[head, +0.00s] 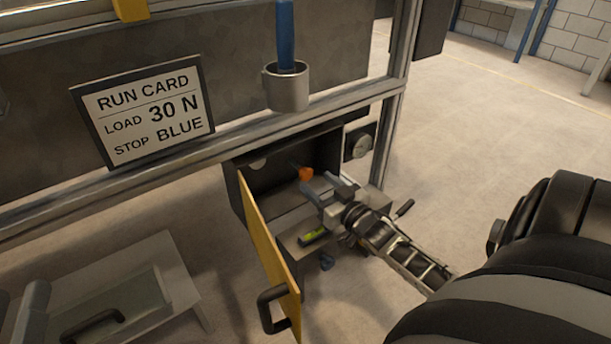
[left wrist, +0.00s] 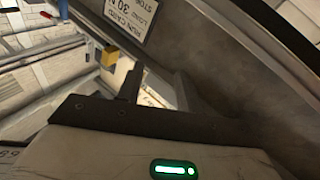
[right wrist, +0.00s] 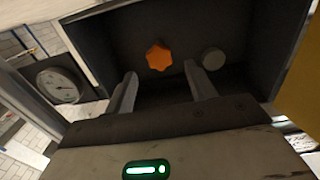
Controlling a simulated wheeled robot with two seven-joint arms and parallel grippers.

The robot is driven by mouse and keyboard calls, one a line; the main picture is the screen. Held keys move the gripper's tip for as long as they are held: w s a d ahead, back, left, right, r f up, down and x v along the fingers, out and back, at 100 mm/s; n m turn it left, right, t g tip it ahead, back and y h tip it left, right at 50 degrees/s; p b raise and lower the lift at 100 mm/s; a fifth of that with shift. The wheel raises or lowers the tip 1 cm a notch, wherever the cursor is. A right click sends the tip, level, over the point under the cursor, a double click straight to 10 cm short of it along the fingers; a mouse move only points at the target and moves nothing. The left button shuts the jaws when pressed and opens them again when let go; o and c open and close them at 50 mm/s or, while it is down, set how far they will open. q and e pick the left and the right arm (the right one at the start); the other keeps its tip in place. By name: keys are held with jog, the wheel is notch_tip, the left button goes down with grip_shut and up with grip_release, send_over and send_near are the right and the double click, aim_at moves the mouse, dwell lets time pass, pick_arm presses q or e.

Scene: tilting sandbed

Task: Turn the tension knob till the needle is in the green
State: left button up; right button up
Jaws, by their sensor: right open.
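The orange lobed tension knob (head: 305,173) sits inside the dark open cabinet (head: 238,192); it also shows in the right wrist view (right wrist: 158,56). My right gripper (head: 326,188) is open in front of the cabinet, its fingers pointing at the knob and apart from it. The knob appears between the fingertips (right wrist: 163,82) in the right wrist view. The round gauge (right wrist: 57,88) is beside the cabinet, also in the head view (head: 360,143); its needle and green zone are too small to read surely. My left gripper (left wrist: 157,85) appears open and empty in its wrist view.
A grey round button (right wrist: 213,58) is beside the knob. The yellow cabinet door (head: 268,250) hangs open on the left, with a black handle. A run card (head: 145,110) reads load 30 N, stop blue. A metal cup (head: 286,88) hangs above the cabinet.

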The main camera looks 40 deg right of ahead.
aim_at(308, 174)
jog(key=w, duration=0.1)
jog(key=w+b, duration=0.1)
jog(key=w, duration=0.2)
jog(key=shift+w+d+f+b, duration=0.15)
jog(key=shift+w+d+b, duration=0.1)
jog(key=shift+w+b, duration=0.15)
jog(key=shift+w, duration=0.75)
pick_arm(q)
jog(key=r+m+h, duration=0.1)
jog(key=r+m+t+h, duration=0.1)
jog(key=r+m, duration=0.1)
jog(key=r+m+t+h, duration=0.1)
jog(key=r+m+h, duration=0.1)
jog(key=shift+s, duration=0.3)
pick_arm(e)
jog(key=shift+c, duration=0.2)
jog(key=c, duration=0.9)
